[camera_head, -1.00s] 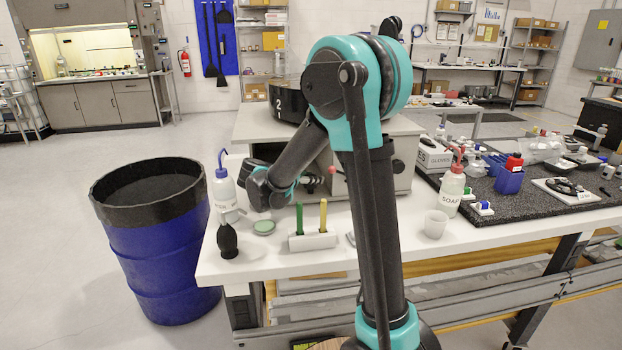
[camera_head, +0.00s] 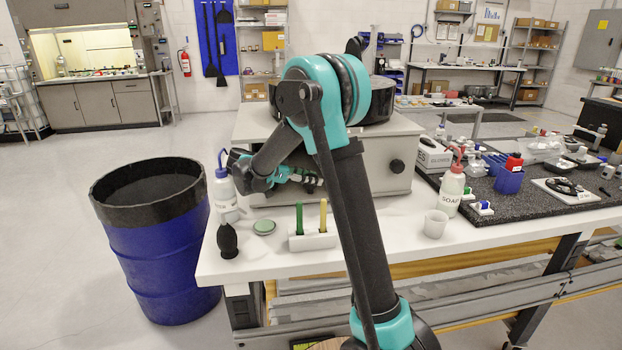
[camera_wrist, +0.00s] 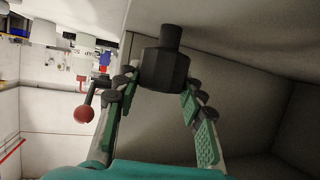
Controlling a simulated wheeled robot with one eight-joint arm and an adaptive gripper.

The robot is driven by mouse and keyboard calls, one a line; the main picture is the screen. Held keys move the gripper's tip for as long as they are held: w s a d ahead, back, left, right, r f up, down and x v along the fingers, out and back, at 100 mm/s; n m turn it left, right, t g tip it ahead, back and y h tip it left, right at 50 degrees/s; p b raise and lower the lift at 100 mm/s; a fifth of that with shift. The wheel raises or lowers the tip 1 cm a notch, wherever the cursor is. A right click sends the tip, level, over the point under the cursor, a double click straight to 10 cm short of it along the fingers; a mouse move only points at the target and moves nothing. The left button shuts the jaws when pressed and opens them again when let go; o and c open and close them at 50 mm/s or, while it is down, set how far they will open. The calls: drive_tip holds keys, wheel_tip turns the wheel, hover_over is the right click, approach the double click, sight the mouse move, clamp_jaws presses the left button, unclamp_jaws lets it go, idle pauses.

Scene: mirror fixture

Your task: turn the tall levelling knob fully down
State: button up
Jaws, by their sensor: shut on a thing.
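In the wrist view a black faceted knob (camera_wrist: 164,68) with a narrower round stem sits between the fingers of my gripper (camera_wrist: 160,82). The green-padded fingers are shut on its sides, near the fingertips. I take it for the tall levelling knob; its turn position cannot be told. In the head view my gripper (camera_head: 304,178) is low at the front of the grey box-like fixture (camera_head: 362,180), and the held knob cannot be made out there.
A red ball-ended lever (camera_wrist: 84,114) stands left of the fingers in the wrist view. Another black knob (camera_head: 397,166) is on the fixture's front right. A wash bottle (camera_head: 225,190), black bulb (camera_head: 227,240) and white holder (camera_head: 313,241) stand close on the white bench (camera_head: 375,253).

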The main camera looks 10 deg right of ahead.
drive_tip(key=o, duration=1.2)
